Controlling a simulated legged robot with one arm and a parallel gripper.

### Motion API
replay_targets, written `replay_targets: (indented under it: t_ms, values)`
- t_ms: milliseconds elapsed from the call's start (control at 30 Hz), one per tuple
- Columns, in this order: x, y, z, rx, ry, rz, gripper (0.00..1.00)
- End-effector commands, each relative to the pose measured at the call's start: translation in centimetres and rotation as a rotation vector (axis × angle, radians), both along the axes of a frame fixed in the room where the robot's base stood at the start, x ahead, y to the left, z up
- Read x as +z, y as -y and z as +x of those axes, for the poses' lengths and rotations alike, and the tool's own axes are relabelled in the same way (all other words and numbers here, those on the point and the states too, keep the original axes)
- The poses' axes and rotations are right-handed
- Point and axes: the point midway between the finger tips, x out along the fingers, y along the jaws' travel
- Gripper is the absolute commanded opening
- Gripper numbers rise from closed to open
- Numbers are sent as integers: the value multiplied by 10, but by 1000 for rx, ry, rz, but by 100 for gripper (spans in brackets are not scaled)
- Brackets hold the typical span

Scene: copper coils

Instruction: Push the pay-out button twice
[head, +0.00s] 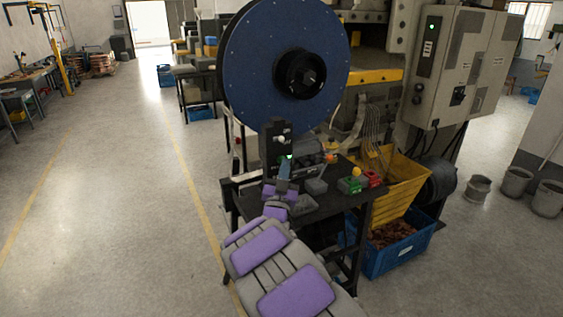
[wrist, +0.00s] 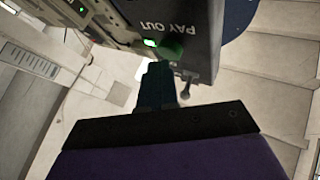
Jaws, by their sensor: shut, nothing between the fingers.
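A dark control box (head: 275,148) stands on the near side of the big blue reel, at the edge of the black table. In the wrist view its face (wrist: 200,45) carries the words PAY OUT. A green button (wrist: 172,50) lies close to the lettering, partly hidden behind my fingers. A small lit green lamp (wrist: 151,43) is beside it and also shows in the head view (head: 289,157). My gripper (wrist: 157,66) is shut and empty, its tips right in front of the button. I cannot tell whether they touch. In the head view my gripper (head: 285,167) is at the box.
The blue reel (head: 255,75) rises above the box. The black table (head: 325,203) holds small grey blocks and a green-and-yellow switch (head: 352,182). A yellow chute (head: 400,185) leads to a blue crate (head: 405,258) at right. The floor at left is clear.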

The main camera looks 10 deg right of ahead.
Motion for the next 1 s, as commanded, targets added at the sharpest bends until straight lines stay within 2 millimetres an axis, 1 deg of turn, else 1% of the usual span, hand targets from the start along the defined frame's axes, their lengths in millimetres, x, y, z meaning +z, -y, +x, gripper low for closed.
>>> replay_targets:
  t_ms: [1000]
  values:
    - [0, -3, 9, 0, 0, 0, 0]
